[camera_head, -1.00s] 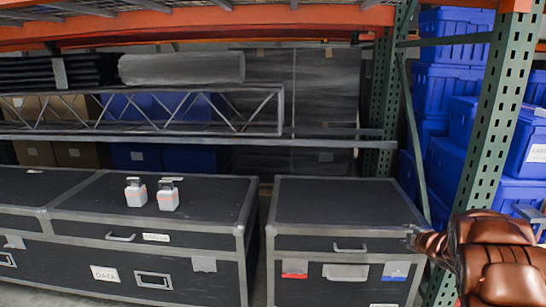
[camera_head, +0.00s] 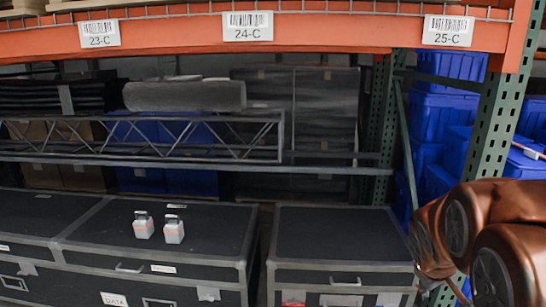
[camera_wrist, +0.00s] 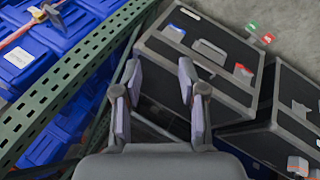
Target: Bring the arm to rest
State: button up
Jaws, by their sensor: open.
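My gripper (camera_wrist: 161,100) shows in the wrist view with its two fingers apart and nothing between them. It hangs in the air near a green rack post (camera_wrist: 70,90), with black cases beyond its fingertips. In the head view my copper-coloured arm is folded at the lower right in front of the rack post (camera_head: 505,110), and my gripper cannot be seen there.
A second black case (camera_head: 330,235) stands to the right, with a narrow gap between the two. An orange rack beam (camera_head: 340,28) crosses above. Blue bins (camera_head: 445,105) are stacked behind the right post. Concrete floor (camera_wrist: 285,20) shows in the wrist view.

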jog(key=s+a+r+m+g+y+p, duration=0.1)
jog(key=s+a+r+g+p, duration=0.1)
jog(key=s+a, duration=0.4)
jog(key=s+a+r+m+g+y+p, duration=0.1)
jog(key=s+a+r+p, duration=0.3)
jog(key=s, duration=0.9)
jog(key=s+a+r+m+g+y+p, duration=0.1)
jog(key=s+a+r+g+y+p, duration=0.1)
jog(key=s+a, duration=0.6)
jog(key=shift+s+a+r+g+y+p, duration=0.3)
jog(key=shift+s+r+g+y+p, duration=0.1)
jog(key=shift+s+g+p, duration=0.4)
jog(key=shift+s, duration=0.1)
